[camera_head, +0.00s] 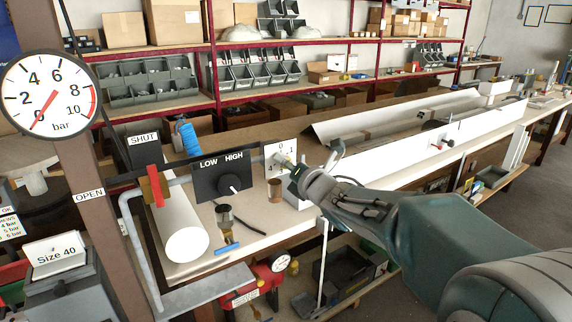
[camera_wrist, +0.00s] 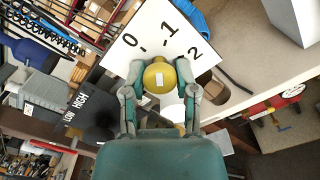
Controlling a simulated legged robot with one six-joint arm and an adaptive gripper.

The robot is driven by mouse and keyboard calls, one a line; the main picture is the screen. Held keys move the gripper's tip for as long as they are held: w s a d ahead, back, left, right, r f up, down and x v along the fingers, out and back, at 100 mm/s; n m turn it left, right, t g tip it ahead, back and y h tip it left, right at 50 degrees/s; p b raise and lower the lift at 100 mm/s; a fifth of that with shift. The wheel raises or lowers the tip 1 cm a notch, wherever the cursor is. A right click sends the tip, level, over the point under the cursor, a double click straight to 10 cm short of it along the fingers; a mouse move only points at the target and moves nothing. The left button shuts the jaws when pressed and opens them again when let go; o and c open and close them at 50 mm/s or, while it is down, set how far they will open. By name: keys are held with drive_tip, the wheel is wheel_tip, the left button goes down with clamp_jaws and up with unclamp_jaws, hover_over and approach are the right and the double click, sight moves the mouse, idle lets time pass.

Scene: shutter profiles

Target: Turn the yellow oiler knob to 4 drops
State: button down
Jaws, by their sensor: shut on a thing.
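The yellow oiler knob (camera_wrist: 160,77) sits in front of a white dial plate (camera_wrist: 152,36), with a small white patch on its face. The plate shows 0, 1 and 2; the rest is hidden behind the knob and my gripper. Which number the knob points to I cannot tell. My gripper (camera_wrist: 160,84) is shut on the knob, one finger at each side. In the head view the plate (camera_head: 270,150) stands right of the LOW/HIGH box, with my gripper (camera_head: 291,166) at it; the knob is mostly covered there.
The black LOW/HIGH box (camera_head: 222,178) with its own knob is close to the left of my gripper. Farther left are a red valve lever (camera_head: 154,186) and a pressure gauge (camera_head: 49,94) near zero. A brown cup (camera_head: 275,190) stands below the plate. A long bench stretches behind.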

drive_tip(key=m, duration=0.5)
drive_tip(key=shift+m, duration=0.4)
drive_tip(key=m, duration=1)
drive_tip(key=shift+f+m, duration=0.15)
drive_tip(key=shift+m, duration=0.25)
drive_tip(key=m, duration=0.4)
drive_tip(key=shift+f, duration=0.1)
drive_tip(key=m, duration=0.5)
drive_tip(key=shift+f, duration=0.1)
drive_tip(key=m, duration=0.4)
drive_tip(key=shift+m, duration=0.3)
drive_tip(key=m, duration=0.4)
drive_tip(key=shift+m, duration=2.5)
